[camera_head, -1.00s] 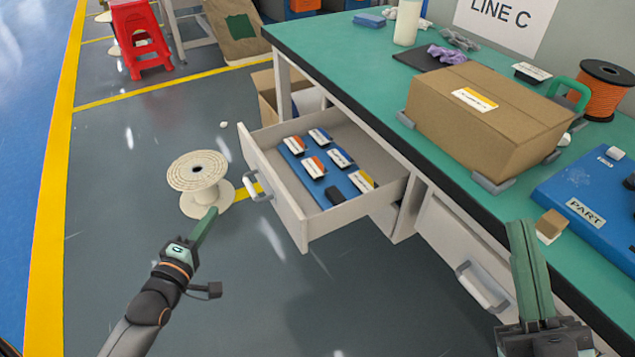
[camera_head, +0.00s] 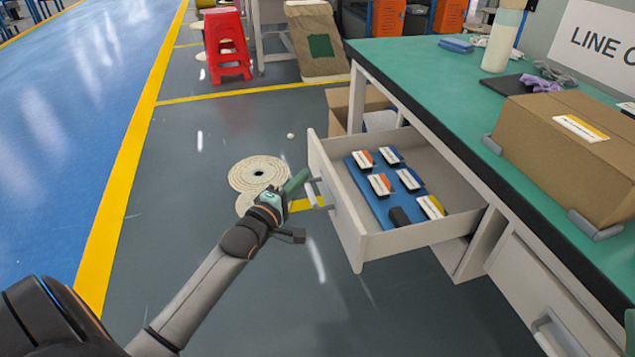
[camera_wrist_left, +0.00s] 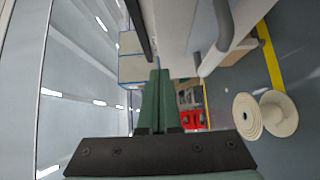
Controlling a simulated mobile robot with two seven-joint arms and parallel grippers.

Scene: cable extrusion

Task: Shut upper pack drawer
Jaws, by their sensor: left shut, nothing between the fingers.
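The upper pack drawer (camera_head: 405,236) is pulled out from under the bench. It holds a blue tray (camera_head: 377,205) with several small white-labelled packs (camera_head: 380,184) and one black piece. Its handle (camera_head: 318,193) is on the front panel facing left. My left gripper (camera_head: 301,179) is shut and empty, with its green fingertips close to the handle and front panel; contact cannot be told. In the left wrist view the shut fingers (camera_wrist_left: 158,92) point past the grey handle (camera_wrist_left: 218,40). Only a green sliver of my right gripper (camera_head: 630,325) shows at the right edge.
The green bench (camera_head: 420,75) carries a cardboard box (camera_head: 545,140) and a bottle. Another drawer handle (camera_head: 560,330) is lower right. A cable spool (camera_head: 258,172) stands on the floor behind my left gripper. A red stool (camera_head: 228,45) stands farther back. The floor left is open.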

